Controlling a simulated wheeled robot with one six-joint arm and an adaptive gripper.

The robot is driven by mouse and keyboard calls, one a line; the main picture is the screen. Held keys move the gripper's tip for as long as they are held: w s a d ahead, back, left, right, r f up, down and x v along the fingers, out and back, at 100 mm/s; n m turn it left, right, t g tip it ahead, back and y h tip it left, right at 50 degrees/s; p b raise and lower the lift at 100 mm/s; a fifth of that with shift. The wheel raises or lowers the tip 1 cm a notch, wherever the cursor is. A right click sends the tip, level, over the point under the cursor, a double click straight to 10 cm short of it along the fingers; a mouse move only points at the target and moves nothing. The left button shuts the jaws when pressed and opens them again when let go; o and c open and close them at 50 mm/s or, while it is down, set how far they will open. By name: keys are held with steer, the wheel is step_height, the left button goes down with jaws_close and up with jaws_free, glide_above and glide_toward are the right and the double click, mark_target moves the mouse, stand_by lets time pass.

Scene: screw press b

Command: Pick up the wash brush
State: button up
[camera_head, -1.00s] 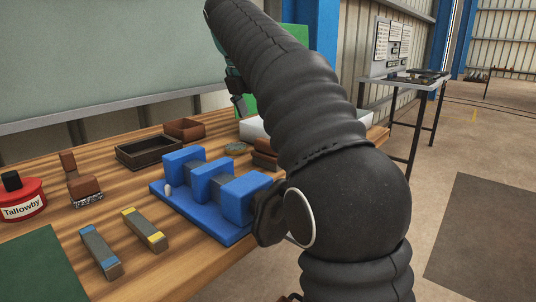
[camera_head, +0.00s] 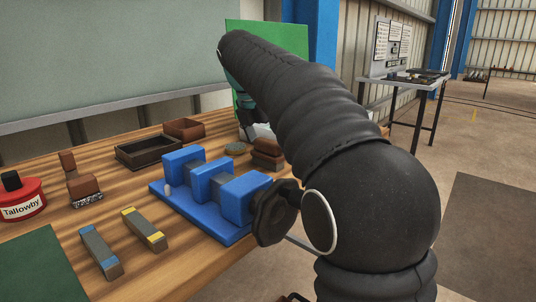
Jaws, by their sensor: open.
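A brown wooden brush (camera_head: 84,186) with short bristles under its block stands on the left part of the wooden table; it looks like the wash brush. A narrow brown upright piece (camera_head: 68,162) rises at its back. My gripper (camera_head: 246,129) is at the back right of the table, far to the right of the brush and apart from it. It is open; its fingertips are small and partly hidden by my arm. A white thing behind it is mostly covered.
A blue press-like fixture (camera_head: 212,190) stands mid-table, between the brush and my arm. A red Tallowby container (camera_head: 22,203) is left of the brush. Dark tray (camera_head: 147,153) and brown box (camera_head: 184,129) sit behind. Two metal bars (camera_head: 144,229) lie in front; a green mat (camera_head: 38,262) is front left.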

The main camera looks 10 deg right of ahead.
mark_target(269, 140)
steer(key=c, duration=1.2)
steer(key=shift+r, duration=0.2)
step_height(269, 140, up, 10)
steer(key=shift+f, duration=0.25)
steer(key=o, duration=0.4)
steer(key=shift+c, duration=1)
steer(key=shift+s+d, duration=0.1)
